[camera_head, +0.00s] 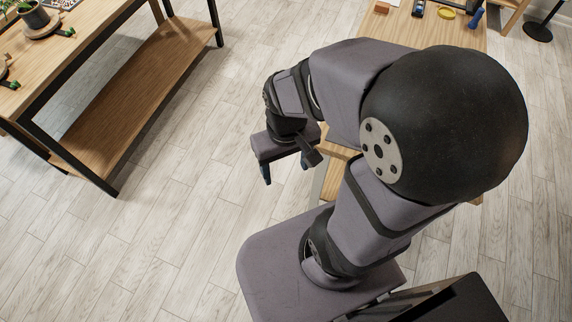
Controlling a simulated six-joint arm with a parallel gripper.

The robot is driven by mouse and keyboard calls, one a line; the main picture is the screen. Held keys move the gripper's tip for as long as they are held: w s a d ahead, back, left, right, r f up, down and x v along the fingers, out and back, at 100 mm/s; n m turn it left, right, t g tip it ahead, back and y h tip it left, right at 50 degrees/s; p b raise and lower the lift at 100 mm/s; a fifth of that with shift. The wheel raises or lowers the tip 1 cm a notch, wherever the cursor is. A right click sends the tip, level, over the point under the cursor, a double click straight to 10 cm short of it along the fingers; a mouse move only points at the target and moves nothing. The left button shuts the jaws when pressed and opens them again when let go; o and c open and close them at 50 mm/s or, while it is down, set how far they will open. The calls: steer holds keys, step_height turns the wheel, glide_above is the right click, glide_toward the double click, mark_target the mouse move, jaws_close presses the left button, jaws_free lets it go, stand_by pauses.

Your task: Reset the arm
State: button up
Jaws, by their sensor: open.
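My arm is folded over my base in the head view, with its large dark elbow joint toward the right. My gripper (285,172) hangs at the left side of the arm, fingers pointing down. Its two fingers are apart and nothing shows between them. It is above the bare floor, beside the edge of a wooden table that my arm partly hides.
A wooden table with a lower shelf (140,95) stands at the left, with a potted plant (33,14) on top. Another wooden table (455,35) behind my arm bears small items, among them a yellow ring-like thing (446,13). Pale plank floor (150,240) lies clear between.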

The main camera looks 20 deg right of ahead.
step_height(320, 180, down, 8)
steer(key=b, duration=0.8)
stand_by(0.5)
steer(key=shift+r, duration=0.15)
